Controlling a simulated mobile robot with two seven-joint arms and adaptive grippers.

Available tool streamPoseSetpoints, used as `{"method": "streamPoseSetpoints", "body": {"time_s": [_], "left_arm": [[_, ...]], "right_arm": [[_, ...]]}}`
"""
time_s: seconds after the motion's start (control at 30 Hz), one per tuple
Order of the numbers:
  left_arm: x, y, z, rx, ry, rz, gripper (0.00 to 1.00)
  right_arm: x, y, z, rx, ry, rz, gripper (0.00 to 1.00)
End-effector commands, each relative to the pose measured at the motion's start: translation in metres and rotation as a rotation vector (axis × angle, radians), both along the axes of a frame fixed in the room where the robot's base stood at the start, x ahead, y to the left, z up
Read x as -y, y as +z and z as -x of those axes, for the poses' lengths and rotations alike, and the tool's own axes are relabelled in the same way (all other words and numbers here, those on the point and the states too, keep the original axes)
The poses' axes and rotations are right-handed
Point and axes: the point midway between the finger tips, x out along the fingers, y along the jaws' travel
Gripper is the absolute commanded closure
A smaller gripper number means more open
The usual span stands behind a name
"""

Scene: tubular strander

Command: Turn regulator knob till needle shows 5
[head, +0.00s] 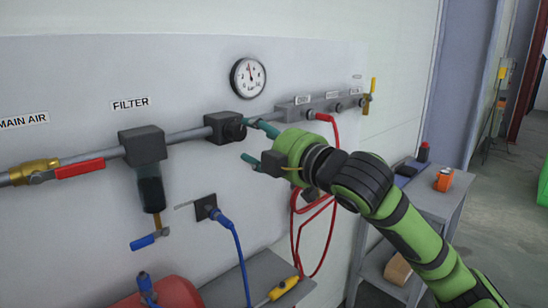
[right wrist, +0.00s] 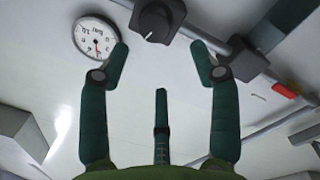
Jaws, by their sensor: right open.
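The black regulator (head: 222,127) sits on the grey pipe on the wall panel, with its round black knob (head: 236,130) facing out. The knob also shows at the top of the right wrist view (right wrist: 157,20). The round white gauge (head: 248,77) is above and right of it; its needle points nearly straight up, but the numbers are too small to read surely. The gauge also shows in the right wrist view (right wrist: 96,37). My right gripper (head: 257,144) has its green fingers spread just right of and below the knob, empty and apparently apart from it. My left gripper is out of view.
A filter (head: 143,146) with a bowl and a brass valve with a red lever (head: 80,169) are to the left. A blue hose (head: 236,245) and red hoses (head: 330,225) hang below. A grey cart (head: 432,198) stands at the right.

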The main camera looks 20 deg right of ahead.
Motion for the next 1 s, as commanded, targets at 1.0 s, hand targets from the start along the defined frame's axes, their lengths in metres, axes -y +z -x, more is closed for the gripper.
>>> {"method": "streamPoseSetpoints", "body": {"time_s": [1.0], "left_arm": [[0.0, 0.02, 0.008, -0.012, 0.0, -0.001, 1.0]], "right_arm": [[-0.016, -0.006, -0.072, 0.006, -0.018, 0.049, 0.49]]}}
